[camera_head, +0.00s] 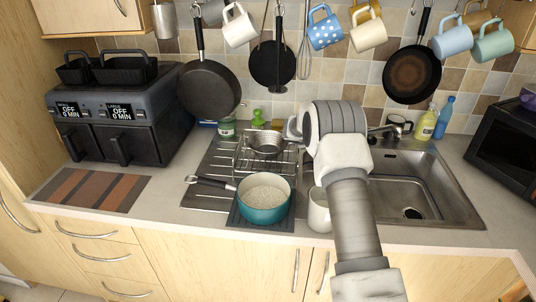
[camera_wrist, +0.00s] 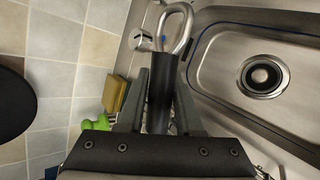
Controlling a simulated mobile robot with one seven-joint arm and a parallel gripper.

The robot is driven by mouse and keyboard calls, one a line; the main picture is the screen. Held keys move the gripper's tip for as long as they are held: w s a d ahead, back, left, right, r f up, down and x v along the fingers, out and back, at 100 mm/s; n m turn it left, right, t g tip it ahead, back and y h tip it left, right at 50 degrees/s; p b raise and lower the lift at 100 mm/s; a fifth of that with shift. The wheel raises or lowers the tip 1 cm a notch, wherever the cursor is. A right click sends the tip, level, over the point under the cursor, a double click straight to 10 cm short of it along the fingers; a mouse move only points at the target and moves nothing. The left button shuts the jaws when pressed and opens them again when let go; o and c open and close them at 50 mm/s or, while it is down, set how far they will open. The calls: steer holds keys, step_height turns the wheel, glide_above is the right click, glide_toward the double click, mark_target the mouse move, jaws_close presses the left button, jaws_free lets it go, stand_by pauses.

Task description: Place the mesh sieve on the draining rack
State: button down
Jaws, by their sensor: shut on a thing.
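The mesh sieve (camera_head: 265,141) shows in the head view as a grey metal bowl at the rear of the draining rack. I cannot tell whether it rests on the rack or hangs just above it. The wire draining rack (camera_head: 272,162) stands on the ribbed steel drainboard left of the sink. In the wrist view my gripper (camera_wrist: 162,85) is shut on a black handle (camera_wrist: 160,105) with a metal loop at its end, which appears to be the sieve's. The sieve's bowl is out of that view. My arm hides the gripper in the head view.
A teal pot (camera_head: 264,212) of pale grains stands in front of the rack, with a white mug (camera_head: 319,210) beside it. The sink (camera_head: 411,190) is to the right. Pans and mugs hang behind. Bottles (camera_head: 428,124) stand behind the sink.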

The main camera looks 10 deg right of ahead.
steer(key=shift+f+b, duration=0.25)
steer(key=shift+b, duration=0.1)
steer(key=shift+c, duration=0.9)
jaws_free()
steer(key=b+v, duration=0.2)
steer(key=v, duration=1.5)
steer(key=shift+s, duration=0.15)
steer(key=shift+a+r, duration=0.1)
